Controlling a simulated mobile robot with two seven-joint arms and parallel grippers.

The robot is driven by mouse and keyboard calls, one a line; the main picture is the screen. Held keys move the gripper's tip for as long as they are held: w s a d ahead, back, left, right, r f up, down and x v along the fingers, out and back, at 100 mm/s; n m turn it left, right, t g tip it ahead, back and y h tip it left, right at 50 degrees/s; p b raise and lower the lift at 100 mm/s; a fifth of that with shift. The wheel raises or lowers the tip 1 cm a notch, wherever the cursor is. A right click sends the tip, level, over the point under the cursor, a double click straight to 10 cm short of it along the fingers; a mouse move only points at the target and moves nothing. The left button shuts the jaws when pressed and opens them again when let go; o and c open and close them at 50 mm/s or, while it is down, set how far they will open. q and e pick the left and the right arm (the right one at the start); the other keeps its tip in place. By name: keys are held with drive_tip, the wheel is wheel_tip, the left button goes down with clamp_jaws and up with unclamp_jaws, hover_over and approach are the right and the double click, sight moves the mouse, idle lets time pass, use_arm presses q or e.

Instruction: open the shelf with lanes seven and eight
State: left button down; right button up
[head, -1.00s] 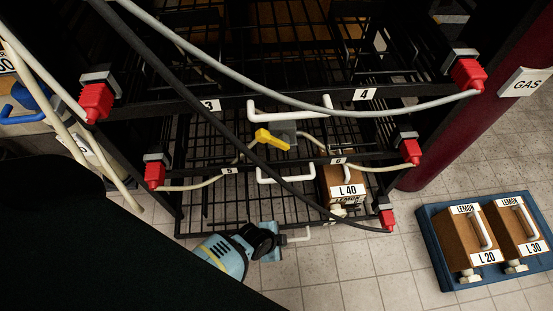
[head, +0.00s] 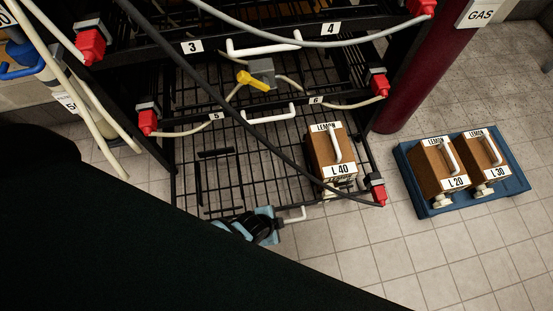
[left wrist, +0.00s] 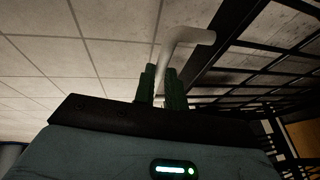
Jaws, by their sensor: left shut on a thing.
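The bottom wire shelf (head: 215,185) juts out of the rack below the bar marked 5 and 6. Its lane labels do not show. A brown box marked L 40 (head: 325,150) stands on its right side, with its top uncovered. My left gripper (head: 277,221) is at the shelf's front edge, shut on its white handle (head: 294,216). In the left wrist view the dark fingers (left wrist: 160,88) close around the white handle bar (left wrist: 185,38). My right gripper is not in view.
A blue tray (head: 433,208) with boxes L 20 (head: 440,170) and L 30 (head: 482,160) lies on the floor at right. A dark red post (head: 420,85) stands beside the rack. A dark hose (head: 270,148) crosses above the shelf. Tiled floor in front is clear.

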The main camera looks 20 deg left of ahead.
use_arm(q)
drive_tip(key=c, duration=1.8)
unclamp_jaws()
drive_tip(key=shift+a, duration=0.1)
drive_tip(key=o, duration=0.3)
drive_tip(key=shift+w, duration=0.1)
drive_tip(key=shift+o, duration=0.2)
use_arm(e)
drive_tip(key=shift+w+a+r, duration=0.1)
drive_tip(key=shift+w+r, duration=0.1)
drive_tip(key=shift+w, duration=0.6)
